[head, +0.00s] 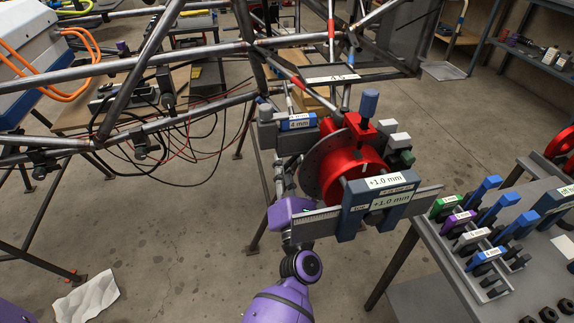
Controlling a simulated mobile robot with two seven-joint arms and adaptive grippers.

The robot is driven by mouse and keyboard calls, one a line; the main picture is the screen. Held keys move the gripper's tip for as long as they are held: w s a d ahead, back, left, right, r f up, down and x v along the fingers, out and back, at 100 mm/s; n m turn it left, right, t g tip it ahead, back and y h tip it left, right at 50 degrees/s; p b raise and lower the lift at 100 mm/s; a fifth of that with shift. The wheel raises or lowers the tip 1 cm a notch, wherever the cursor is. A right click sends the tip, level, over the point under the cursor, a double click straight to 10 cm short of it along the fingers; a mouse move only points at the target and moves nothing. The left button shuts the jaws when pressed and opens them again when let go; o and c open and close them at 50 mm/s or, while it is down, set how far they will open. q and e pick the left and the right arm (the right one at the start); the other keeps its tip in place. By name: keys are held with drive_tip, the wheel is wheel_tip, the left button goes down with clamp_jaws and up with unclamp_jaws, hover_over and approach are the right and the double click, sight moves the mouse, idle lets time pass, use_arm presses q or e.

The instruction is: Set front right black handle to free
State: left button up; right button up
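The tube chassis (125,135) fills the upper left and centre. Black clamp-like parts (142,146) sit on its tubes. At its right corner is a red hub (352,172) with a grey disc (318,170), a blue-topped red lever (369,103) and a dark knob (401,158). I cannot tell which part is the front right black handle.
A blue-grey gauge (377,207) marked "+1.0 mm" stands across the hub's front. A grey table (440,262) with several coloured-handled tools is close at the right. Black and red cables hang under the chassis. A white crumpled sheet (87,299) lies on open floor.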

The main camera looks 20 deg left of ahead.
use_arm(q)
clamp_jaws()
use_arm(e)
drive_tip(key=shift+w+a, duration=0.1)
drive_tip(key=shift+r, duration=0.1)
